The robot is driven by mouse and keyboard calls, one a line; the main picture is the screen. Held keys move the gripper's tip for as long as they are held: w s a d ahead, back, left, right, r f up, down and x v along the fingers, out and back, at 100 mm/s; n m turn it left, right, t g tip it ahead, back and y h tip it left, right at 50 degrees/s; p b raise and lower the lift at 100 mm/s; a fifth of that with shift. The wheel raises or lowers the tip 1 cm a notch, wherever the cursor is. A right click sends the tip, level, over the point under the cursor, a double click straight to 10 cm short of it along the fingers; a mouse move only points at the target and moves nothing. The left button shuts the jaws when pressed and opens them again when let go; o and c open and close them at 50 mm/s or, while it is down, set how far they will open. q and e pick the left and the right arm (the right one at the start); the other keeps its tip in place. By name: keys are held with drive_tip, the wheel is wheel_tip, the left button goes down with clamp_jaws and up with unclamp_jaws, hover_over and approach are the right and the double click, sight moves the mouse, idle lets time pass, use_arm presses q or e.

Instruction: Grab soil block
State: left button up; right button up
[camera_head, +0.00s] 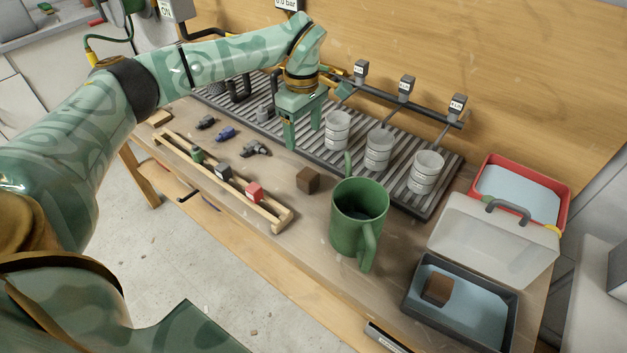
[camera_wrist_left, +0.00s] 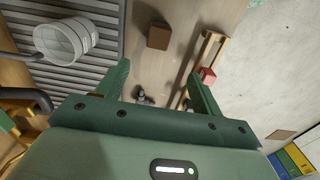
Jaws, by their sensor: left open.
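A brown soil block (camera_head: 308,180) sits on the wooden bench, between the slatted dark rack and the wooden rail. It also shows in the left wrist view (camera_wrist_left: 158,37), beyond my fingertips. A second brown block (camera_head: 437,289) lies in the dark tray at the lower right. My left gripper (camera_head: 303,130) is open and empty, fingers pointing down over the near edge of the rack. It is behind the bench block and apart from it. In the left wrist view the fingers of my left gripper (camera_wrist_left: 160,70) are spread wide. My right gripper is not in view.
A green watering can (camera_head: 350,225) stands just right of the block. Metal cups (camera_head: 338,130) stand on the rack (camera_head: 440,190). Small fittings (camera_head: 225,133) and the wooden rail (camera_head: 215,185) with a red cube (camera_head: 254,192) lie left. The dark tray (camera_head: 512,320) and red tray (camera_head: 568,190) are right.

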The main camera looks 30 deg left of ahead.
use_arm(q)
drive_tip(key=b, duration=0.2)
hover_over(308, 174)
drive_tip(key=f, duration=0.8)
drive_tip(key=shift+s+a+f, duration=0.1)
drive_tip(key=shift+a+f, duration=0.05)
drive_tip(key=shift+a, duration=0.2)
drive_tip(key=shift+d+f+b, duration=0.1)
drive_tip(key=shift+f+b, duration=0.2)
drive_tip(key=shift+f, duration=0.45)
drive_tip(key=f+b, duration=0.1)
drive_tip(key=f, duration=0.1)
drive_tip(key=f+b, duration=0.1)
drive_tip(key=f, duration=0.2)
drive_tip(key=shift+w+d, duration=0.2)
drive_tip(key=shift+r, duration=0.2)
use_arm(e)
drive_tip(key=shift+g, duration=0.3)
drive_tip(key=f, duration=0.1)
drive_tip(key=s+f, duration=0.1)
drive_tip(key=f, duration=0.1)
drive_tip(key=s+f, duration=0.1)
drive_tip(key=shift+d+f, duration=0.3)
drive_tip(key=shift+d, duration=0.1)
use_arm(q)
drive_tip(key=c, duration=1.1)
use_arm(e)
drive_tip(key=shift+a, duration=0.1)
